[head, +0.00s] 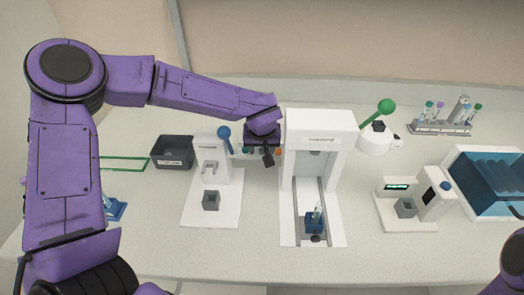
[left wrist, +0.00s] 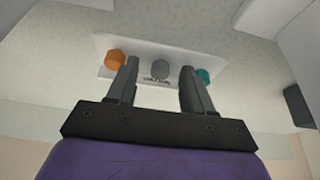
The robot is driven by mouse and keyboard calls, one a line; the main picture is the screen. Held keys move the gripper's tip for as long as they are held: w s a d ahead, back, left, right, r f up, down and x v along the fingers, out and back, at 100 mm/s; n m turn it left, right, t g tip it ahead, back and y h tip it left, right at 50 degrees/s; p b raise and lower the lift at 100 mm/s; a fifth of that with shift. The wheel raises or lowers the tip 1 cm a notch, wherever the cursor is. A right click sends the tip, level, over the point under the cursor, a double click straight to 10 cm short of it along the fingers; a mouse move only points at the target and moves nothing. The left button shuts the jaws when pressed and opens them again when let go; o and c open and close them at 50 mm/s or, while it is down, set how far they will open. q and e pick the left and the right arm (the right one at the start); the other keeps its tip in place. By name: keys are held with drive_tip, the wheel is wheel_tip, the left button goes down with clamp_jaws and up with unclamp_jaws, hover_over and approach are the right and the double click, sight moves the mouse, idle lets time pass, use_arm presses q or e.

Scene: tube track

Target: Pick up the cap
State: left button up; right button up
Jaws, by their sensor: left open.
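A white cap holder (left wrist: 136,46) carries an orange cap (left wrist: 115,58), a grey cap (left wrist: 160,69) and a teal cap (left wrist: 204,75) in a row in the left wrist view. My left gripper (left wrist: 158,75) is open and empty. Its two fingers line up on either side of the grey cap in that view; I cannot tell how far above it they are. In the head view, my left gripper (head: 267,159) hangs over the caps and hides most of them; the orange cap (head: 279,151) shows at its right. My right gripper is out of view.
A white device with a blue-knobbed lever (head: 223,132) stands left of my left gripper, and a tall white machine (head: 320,128) close on its right. A dark grey bin (head: 172,152) is farther left. A tube rack (head: 440,127) stands at the back right.

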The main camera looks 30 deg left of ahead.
use_arm(q)
drive_tip(key=c, duration=0.9)
drive_tip(key=shift+o, duration=0.2)
